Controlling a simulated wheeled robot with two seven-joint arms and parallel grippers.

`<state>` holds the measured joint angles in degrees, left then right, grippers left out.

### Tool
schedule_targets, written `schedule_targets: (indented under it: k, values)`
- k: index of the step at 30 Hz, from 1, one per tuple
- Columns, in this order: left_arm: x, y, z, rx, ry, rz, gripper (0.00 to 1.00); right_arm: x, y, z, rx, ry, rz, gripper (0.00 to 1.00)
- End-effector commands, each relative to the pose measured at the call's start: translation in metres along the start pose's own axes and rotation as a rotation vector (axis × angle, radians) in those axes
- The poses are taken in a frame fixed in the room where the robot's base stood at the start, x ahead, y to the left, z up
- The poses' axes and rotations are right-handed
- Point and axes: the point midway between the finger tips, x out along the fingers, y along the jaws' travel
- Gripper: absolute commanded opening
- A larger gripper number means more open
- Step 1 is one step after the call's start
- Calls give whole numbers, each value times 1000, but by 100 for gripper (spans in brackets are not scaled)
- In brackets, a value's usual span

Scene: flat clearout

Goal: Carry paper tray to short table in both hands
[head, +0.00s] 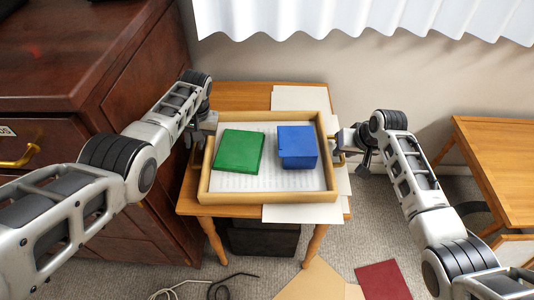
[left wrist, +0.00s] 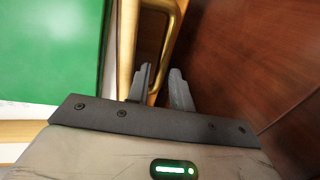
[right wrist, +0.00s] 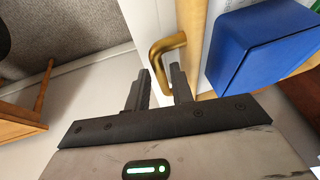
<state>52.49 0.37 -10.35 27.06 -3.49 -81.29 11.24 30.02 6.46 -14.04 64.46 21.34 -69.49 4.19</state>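The paper tray (head: 205,172) is a shallow, light wooden frame with brass handles at its two ends. It holds a sheet of printed paper, a green block (head: 239,151) and a blue block (head: 297,147). It is over the wooden table in front of me and looks level; I cannot tell whether it touches the top. The green block also shows in the left wrist view (left wrist: 50,50).
White sheets (head: 300,97) stick out beyond the tray on the wooden table (head: 232,94). A second wooden table (head: 500,150) stands at right. A dark wood cabinet (head: 130,60) is close on the left. A cable (head: 225,283), a red folder (head: 383,280) and brown card (head: 315,282) lie on the carpet.

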Motion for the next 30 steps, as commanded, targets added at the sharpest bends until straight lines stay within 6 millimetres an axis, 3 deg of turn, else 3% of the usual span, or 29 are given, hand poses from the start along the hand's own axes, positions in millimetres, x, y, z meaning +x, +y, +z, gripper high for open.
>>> schedule_targets:
  k: [15,18,30]
  values:
    - [11,0,1,1,0,1,22,11,0,0,-1,0,0,23]
    - [11,0,1,1,0,1,0,11,0,0,-1,0,0,0]
    - [7,0,-1,0,4,0,0,8,-1,-3,-1,6,-1,0]
